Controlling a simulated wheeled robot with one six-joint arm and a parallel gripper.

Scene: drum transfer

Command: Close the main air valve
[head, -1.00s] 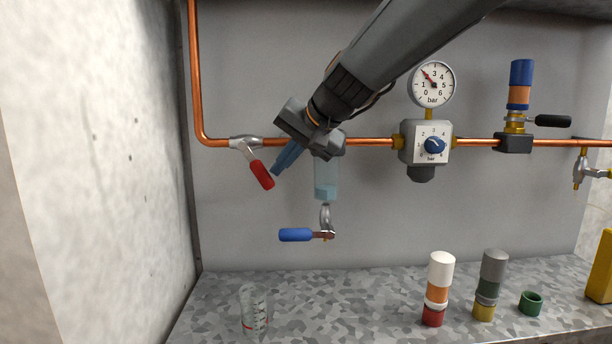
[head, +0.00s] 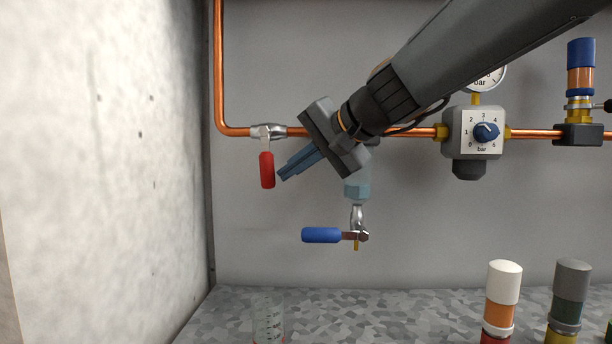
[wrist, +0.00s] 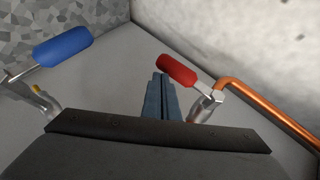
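The valve with the red handle (head: 267,170) sits on the copper pipe at the left in the head view. Its handle hangs straight down, across the horizontal pipe. My gripper (head: 281,177) is just right of the handle, with its blue fingers pointing down-left. In the wrist view the fingers (wrist: 159,78) lie together, shut with nothing between them. The red handle (wrist: 177,69) is right beside the fingertips there. I cannot tell whether they touch it.
A drain valve with a blue handle (head: 321,235) hangs below a clear bowl (head: 357,187), close to my gripper. A regulator (head: 474,133) is further right. A beaker (head: 268,320) and capped cylinders (head: 502,295) stand on the speckled bench. The wall (head: 100,150) bounds the left.

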